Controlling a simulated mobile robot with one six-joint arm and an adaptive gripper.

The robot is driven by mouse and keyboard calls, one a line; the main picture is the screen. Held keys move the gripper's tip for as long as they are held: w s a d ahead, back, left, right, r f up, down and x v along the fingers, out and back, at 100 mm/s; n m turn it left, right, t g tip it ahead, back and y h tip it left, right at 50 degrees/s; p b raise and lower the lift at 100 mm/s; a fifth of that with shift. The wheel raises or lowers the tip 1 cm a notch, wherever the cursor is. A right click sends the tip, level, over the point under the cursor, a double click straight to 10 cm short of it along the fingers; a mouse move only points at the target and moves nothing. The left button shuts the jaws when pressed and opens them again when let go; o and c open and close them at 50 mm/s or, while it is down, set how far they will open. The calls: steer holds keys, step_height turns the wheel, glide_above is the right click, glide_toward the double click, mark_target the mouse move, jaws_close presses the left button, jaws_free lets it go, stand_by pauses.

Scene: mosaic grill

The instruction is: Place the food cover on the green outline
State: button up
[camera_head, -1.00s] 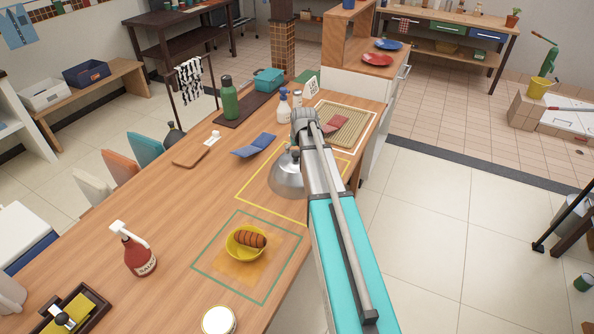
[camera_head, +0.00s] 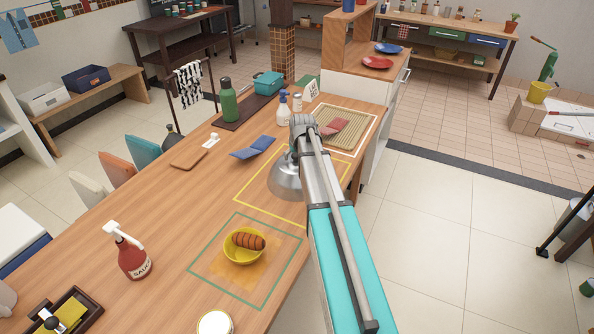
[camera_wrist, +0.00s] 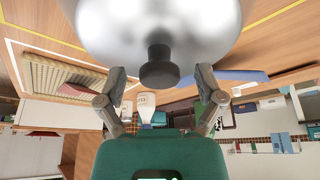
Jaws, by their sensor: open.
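The food cover (camera_head: 285,178) is a silver metal dome inside the yellow outline (camera_head: 262,211) on the wooden table, partly hidden behind my arm. In the wrist view the dome (camera_wrist: 160,22) fills the top middle, with its dark knob (camera_wrist: 159,68) pointing toward my gripper. My gripper (camera_wrist: 160,82) is open, with one finger on each side of the knob; I cannot tell whether either touches it. The green outline (camera_head: 217,292) lies on the table nearer the camera. Inside it a yellow bowl (camera_head: 241,258) holds a brown, striped food item (camera_head: 248,241) on an orange mat.
A red sauce bottle (camera_head: 133,260) stands left of the green outline. A white-rimmed jar (camera_head: 216,323) stands at the near edge. Table between sauce bottle and yellow outline is clear.

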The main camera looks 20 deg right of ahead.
jaws_close()
stand_by(0.4)
steer(key=shift+r, duration=0.2)
step_height(320, 180, up, 2)
steer(key=p, duration=0.2)
steer(key=shift+r+p, duration=0.15)
steer(key=shift+p, duration=0.15)
steer(key=s+d+r+p, duration=0.8)
steer(key=s+r+p, duration=0.2)
steer(key=s, duration=0.1)
steer(key=shift+d+r, duration=0.2)
steer(key=shift+s, duration=0.1)
stand_by(0.3)
